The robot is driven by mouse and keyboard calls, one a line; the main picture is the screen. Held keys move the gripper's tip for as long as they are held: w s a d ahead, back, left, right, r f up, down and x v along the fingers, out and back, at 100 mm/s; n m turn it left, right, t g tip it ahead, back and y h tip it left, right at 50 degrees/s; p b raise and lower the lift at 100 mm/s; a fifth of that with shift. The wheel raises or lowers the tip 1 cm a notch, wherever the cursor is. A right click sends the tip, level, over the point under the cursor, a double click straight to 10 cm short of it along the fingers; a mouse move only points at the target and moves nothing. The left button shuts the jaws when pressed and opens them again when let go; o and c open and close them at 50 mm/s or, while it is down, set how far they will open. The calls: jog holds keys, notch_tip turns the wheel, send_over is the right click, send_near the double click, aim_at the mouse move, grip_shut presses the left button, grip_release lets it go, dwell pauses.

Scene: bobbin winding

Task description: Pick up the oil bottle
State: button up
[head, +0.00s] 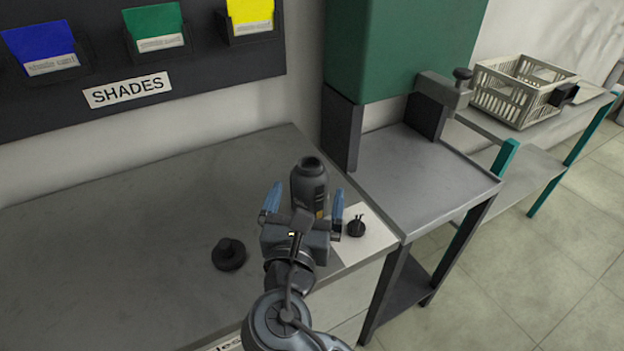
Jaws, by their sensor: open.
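A dark grey bottle (309,178) with a round dark top stands upright near the right end of the grey bench; I take it to be the oil bottle. A small orange mark shows low on its side, and its lower part is partly hidden by my gripper. My gripper (306,192) is open, with one blue finger to the left of the bottle and one to the right. Gaps show between the fingers and the bottle's upper part. I cannot tell how deep the bottle sits between them.
A small black part (356,228) stands on a white patch (375,238) close right of my gripper. A black knobbed disc (228,256) lies on the bench (120,250) to the left. A green machine (400,45) stands behind right. The bench's left part is clear.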

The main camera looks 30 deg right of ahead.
jog(key=p+x, duration=0.1)
jog(key=x, duration=0.5)
jog(key=shift+w+d+f, duration=0.15)
jog(key=shift+w+d, duration=0.05)
jog(key=shift+w, duration=0.1)
jog(key=shift+c, duration=0.2)
jog(key=c, duration=1.2)
